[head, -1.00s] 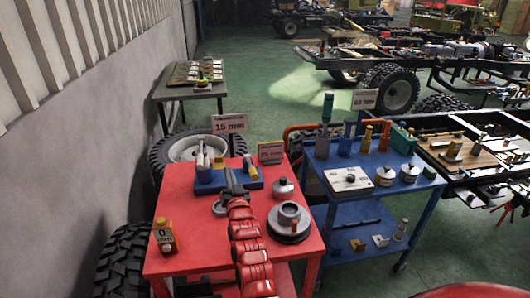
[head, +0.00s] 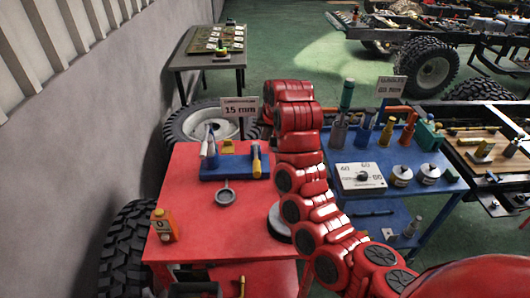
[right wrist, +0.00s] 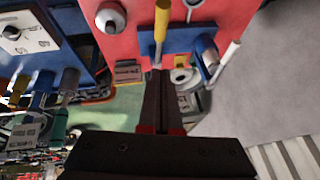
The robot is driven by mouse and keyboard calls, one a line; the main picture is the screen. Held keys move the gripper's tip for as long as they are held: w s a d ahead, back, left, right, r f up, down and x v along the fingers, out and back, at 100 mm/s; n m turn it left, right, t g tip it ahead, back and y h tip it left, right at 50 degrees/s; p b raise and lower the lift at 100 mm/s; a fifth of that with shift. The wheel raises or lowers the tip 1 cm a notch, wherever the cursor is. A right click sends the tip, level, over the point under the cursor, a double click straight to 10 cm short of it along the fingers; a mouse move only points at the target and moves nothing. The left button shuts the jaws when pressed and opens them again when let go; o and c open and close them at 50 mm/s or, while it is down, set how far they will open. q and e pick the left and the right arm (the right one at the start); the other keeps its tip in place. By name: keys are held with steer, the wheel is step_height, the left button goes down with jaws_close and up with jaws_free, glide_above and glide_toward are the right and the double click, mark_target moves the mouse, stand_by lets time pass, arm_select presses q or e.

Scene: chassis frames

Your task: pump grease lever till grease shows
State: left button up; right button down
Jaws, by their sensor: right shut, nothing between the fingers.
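A blue-based device (head: 225,174) sits on the red table (head: 190,240). It has a pale lever or tube (head: 209,147) at its left and an upright yellow-handled part (head: 256,160) at its right; which is the grease lever I cannot tell. A small grey dish (head: 226,198) lies in front, and no grease can be made out. In the head view my arm hides this gripper. My left gripper is out of view.
A 15 mm sign (head: 239,108) rises behind. A blue cart (head: 400,208) with bottles and tins stands right. My arm covers the red table's right side, partly hiding a round disc (head: 278,223).

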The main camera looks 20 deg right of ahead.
steer(key=shift+s+r, duration=0.1)
steer(key=shift+s, duration=0.1)
steer(key=shift+a, duration=0.1)
glide_above(257, 163)
steer(key=s+d, duration=0.1)
step_height(257, 163, down, 8)
steer(key=f, duration=0.1)
steer(key=f+p, duration=0.1)
steer(key=s+f, duration=0.1)
steer(key=shift+a+f, duration=0.15)
steer(key=shift+a, duration=0.2)
steer(key=shift+s+a+f+p, duration=0.1)
steer(key=shift+a+f+p, duration=0.05)
steer(key=shift+f+p, duration=0.4)
steer(key=shift+f, duration=0.15)
